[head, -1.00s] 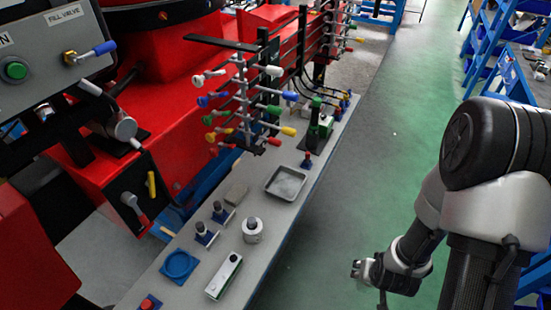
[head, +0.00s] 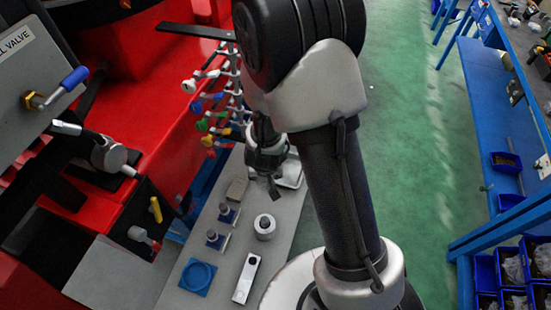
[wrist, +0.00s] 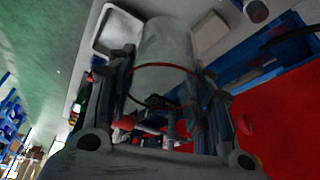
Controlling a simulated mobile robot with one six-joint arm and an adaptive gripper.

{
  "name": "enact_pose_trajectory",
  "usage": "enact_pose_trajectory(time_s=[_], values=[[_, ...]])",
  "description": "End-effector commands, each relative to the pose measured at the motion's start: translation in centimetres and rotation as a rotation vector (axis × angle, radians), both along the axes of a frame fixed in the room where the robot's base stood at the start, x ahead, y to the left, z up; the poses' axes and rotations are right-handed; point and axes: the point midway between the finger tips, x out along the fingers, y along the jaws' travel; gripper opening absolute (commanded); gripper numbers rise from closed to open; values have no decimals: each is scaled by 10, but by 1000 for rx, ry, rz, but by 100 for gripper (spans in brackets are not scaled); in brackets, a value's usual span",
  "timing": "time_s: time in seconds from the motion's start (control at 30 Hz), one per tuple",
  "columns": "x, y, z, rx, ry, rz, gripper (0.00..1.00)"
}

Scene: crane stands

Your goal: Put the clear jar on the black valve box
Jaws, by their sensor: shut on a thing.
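My gripper (head: 268,165) is above the grey bench, near the shallow tray. In the wrist view my gripper (wrist: 165,98) is shut on the clear jar (wrist: 165,48), a see-through cylinder between the two fingers. I cannot make out the jar in the head view. The black valve box (head: 126,216) stands at the left, by the red machine, with a yellow lever and a red-and-grey lever on it. My gripper is to the right of the box and apart from it.
Coloured valve handles (head: 207,124) stick out beyond. Blue shelving (head: 480,100) stands at the right; green floor lies between.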

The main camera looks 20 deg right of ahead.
Motion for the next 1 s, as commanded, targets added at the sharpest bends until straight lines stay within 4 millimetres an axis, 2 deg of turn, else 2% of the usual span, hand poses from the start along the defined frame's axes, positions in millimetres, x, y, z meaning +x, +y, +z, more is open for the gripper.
enact_pose_trajectory(time_s=[0.5, 0.6, 0.87, 1.0], values=[[-1, 0, -131, -2, 6, -1, 23], [-1, 0, -146, -1, 3, -1, 23], [0, 0, -164, -1, 1, 0, 23], [-1, 0, -187, 0, 4, -2, 23]])
